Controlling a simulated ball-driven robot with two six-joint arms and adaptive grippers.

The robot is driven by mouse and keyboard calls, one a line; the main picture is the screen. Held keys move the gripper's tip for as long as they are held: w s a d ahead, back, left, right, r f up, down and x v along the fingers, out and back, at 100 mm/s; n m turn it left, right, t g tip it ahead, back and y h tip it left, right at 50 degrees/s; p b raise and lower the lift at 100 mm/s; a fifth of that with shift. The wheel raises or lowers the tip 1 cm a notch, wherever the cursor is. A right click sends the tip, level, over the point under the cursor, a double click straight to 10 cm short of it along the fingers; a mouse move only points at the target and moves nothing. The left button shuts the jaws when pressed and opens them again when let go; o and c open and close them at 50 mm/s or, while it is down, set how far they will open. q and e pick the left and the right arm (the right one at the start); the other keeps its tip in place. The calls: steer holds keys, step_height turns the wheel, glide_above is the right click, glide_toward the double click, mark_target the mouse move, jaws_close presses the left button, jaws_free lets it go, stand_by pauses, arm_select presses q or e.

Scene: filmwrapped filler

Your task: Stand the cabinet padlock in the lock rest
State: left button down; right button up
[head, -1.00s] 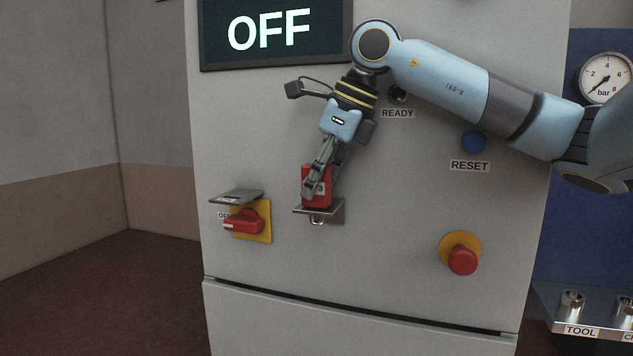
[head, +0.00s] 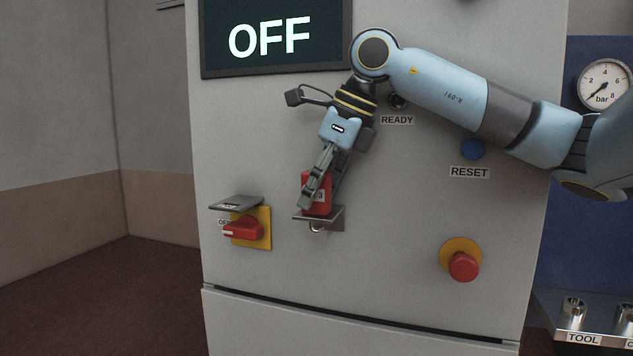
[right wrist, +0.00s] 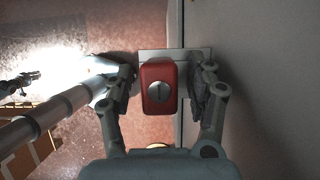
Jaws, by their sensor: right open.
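The red cabinet padlock (head: 322,208) stands upright on the lock rest (head: 335,217), a small metal shelf on the cabinet front. In the wrist view the gripper (right wrist: 163,82) shows narrow gaps beside the body. My left gripper is not in view.
A red rotary switch (head: 243,230) on a yellow plate, under a small metal shelf (head: 236,203), is left of the rest. A red push button (head: 463,266) and a blue RESET button (head: 473,149) are to the right. The display (head: 275,38) reads OFF.

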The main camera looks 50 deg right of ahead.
step_height(320, 180, up, 10)
steer(key=shift+f, duration=0.1)
stand_by(0.4)
